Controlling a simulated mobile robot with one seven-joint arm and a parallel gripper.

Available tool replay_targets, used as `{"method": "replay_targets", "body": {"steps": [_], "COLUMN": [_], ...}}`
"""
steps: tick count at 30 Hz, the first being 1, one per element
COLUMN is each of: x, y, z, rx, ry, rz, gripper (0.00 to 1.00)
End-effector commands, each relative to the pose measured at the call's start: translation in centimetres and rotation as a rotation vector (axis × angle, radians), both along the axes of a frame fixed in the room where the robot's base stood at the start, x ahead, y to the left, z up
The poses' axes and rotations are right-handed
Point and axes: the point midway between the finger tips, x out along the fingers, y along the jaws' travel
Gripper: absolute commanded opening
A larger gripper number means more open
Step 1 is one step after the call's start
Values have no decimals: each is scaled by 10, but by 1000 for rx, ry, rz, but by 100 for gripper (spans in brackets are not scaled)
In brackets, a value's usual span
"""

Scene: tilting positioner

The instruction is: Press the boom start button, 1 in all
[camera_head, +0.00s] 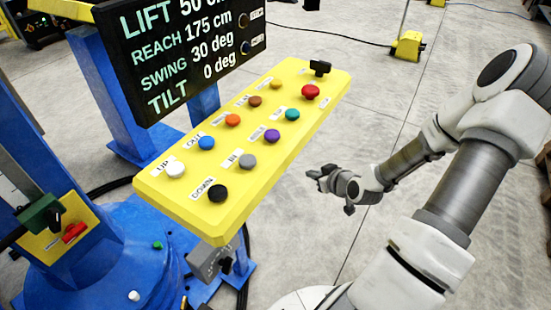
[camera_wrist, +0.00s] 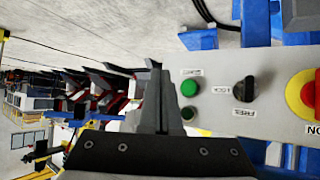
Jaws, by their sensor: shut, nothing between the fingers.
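My gripper (camera_head: 316,177) is shut and empty, over the floor to the right of the yellow panel in the head view. In the wrist view its fingers (camera_wrist: 166,98) stand close to the left of the green button; contact cannot be told.
A yellow panel (camera_head: 150,184) carries several coloured buttons with labels such as UP, DOWN, OUT and IN. A black display (camera_head: 190,50) reads lift, reach, swing and tilt. A blue machine base (camera_head: 85,265) stands at left. Open concrete floor lies right of the panel.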

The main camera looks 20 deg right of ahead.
Motion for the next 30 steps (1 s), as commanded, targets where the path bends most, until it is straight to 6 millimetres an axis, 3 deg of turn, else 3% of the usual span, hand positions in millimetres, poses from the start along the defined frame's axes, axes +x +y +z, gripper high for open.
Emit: {"method": "replay_targets", "body": {"steps": [14, 30], "x": [3, 56], "y": [3, 45], "z": [-1, -2], "rx": [6, 3], "ry": [-4, -5], "rz": [0, 3], "gripper": [0, 0]}}
